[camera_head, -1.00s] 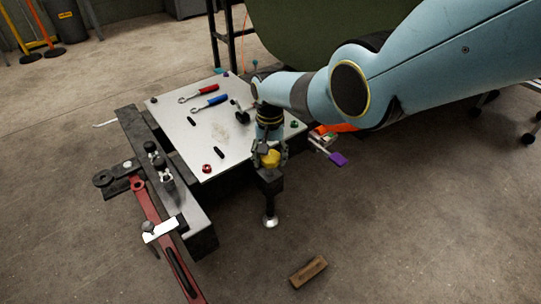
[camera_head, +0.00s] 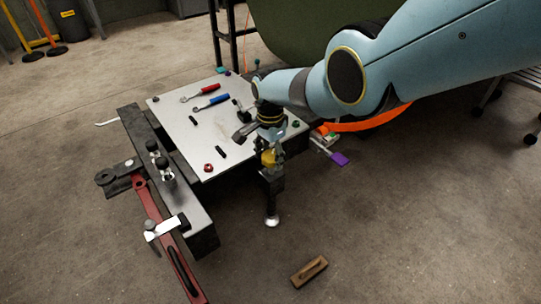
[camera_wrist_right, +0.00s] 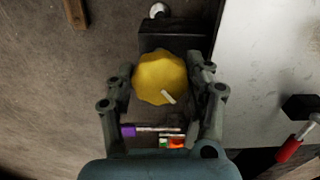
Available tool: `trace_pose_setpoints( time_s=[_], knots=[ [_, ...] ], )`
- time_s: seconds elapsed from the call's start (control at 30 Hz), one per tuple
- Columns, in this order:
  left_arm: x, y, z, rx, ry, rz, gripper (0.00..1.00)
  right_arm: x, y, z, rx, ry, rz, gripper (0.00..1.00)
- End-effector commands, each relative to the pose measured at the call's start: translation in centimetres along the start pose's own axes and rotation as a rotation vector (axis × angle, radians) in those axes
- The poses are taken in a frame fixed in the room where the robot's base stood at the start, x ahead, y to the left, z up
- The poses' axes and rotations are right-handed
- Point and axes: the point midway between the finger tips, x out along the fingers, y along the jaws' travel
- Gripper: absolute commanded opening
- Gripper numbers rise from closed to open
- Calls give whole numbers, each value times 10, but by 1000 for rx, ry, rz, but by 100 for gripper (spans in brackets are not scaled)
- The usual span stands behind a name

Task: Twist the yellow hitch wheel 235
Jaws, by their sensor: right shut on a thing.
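The yellow hitch wheel (camera_head: 268,158) stands at the right front corner of the metal-topped table, above a dark block with a leg. It fills the middle of the right wrist view (camera_wrist_right: 158,76), with a scalloped rim and a small pale bar on its face. My right gripper (camera_head: 270,152) reaches down over it and is shut on it. In the wrist view its fingers (camera_wrist_right: 163,74) lie on the left and right of the rim. In the head view my gripper partly hides the wheel. My left gripper is not in view.
The metal tabletop (camera_head: 185,133) holds a red-handled tool (camera_head: 207,88), a blue-handled tool (camera_head: 212,102) and small dark parts. A red bar (camera_head: 165,235) and clamps are at the left front. A wooden block (camera_head: 309,271) lies on otherwise clear floor in front.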

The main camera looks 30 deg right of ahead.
Motion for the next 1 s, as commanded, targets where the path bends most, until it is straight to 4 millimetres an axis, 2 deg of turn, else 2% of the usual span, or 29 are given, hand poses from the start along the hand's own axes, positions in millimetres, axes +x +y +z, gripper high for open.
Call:
trace_pose_setpoints(
  time_s=[0.57,0.6,0.77,1.0],
  knots=[
    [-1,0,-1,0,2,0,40,0,0,0,35,0,0,21],
    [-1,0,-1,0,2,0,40,0,0,0,35,1,0,56],
    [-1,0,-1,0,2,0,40,0,0,0,34,0,0,77],
    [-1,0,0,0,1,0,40,0,0,0,34,0,0,78]
  ],
)
